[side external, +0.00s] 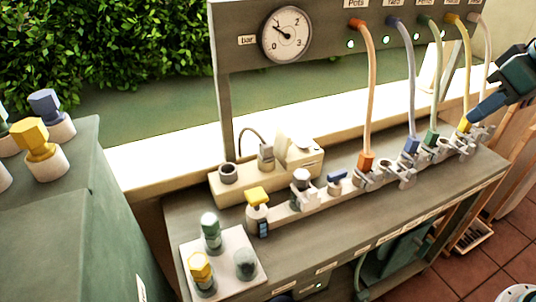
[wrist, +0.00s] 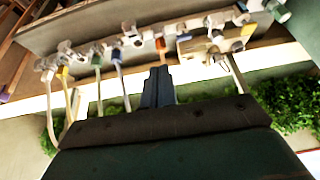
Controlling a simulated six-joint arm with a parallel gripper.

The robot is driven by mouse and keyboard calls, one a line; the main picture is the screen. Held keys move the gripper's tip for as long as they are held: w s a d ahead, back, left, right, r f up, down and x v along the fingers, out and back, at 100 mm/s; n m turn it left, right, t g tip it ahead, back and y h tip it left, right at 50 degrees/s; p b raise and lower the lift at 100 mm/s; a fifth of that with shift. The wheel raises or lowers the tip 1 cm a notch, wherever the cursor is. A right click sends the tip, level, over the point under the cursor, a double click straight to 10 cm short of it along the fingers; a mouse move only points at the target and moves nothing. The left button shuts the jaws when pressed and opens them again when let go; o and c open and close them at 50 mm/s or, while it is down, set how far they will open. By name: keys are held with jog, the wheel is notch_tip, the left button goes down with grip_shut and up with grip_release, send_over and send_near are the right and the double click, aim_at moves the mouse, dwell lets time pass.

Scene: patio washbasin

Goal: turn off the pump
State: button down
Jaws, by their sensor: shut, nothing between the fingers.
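My gripper (side external: 474,116) is at the upper right in the side view. Its blue fingers are together and empty, with the tips close to the yellow hose connector (side external: 464,125); I cannot tell if they touch. In the wrist view the shut fingers (wrist: 157,82) point toward the bench. A teal machine (side external: 402,250), perhaps the pump, sits under the bench, partly hidden by the bench top. No pump switch can be identified for certain. A cream box (side external: 300,160) with a socket and a plug stands at the back of the bench.
The orange hose (side external: 368,95) and several others hang from the upper panel to valves along the bench. A yellow-handled tap (side external: 258,205) and a white plate (side external: 222,262) with coloured caps stand at the left. The bench's front strip (side external: 345,235) is clear.

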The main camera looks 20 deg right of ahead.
jog(key=w+a, duration=0.4)
jog(key=w, duration=1.3)
jog(key=w+a+f, duration=0.3)
jog(key=w+f, duration=0.2)
jog(key=w, duration=0.2)
jog(key=w+a+f+g, duration=0.1)
jog(key=w+a+f, duration=0.3)
jog(key=w, duration=0.3)
jog(key=shift+x, duration=0.8)
jog(key=shift+s+a+f, duration=0.1)
jog(key=shift+f, duration=0.05)
send_over(301, 145)
notch_tip(301, 145, down, 9)
jog(key=shift+r, duration=0.2)
jog(key=f, duration=0.2)
jog(key=shift+s+f, duration=0.3)
jog(key=shift+f, duration=0.05)
jog(key=shift+s+f, duration=0.35)
jog(key=shift+f, duration=0.4)
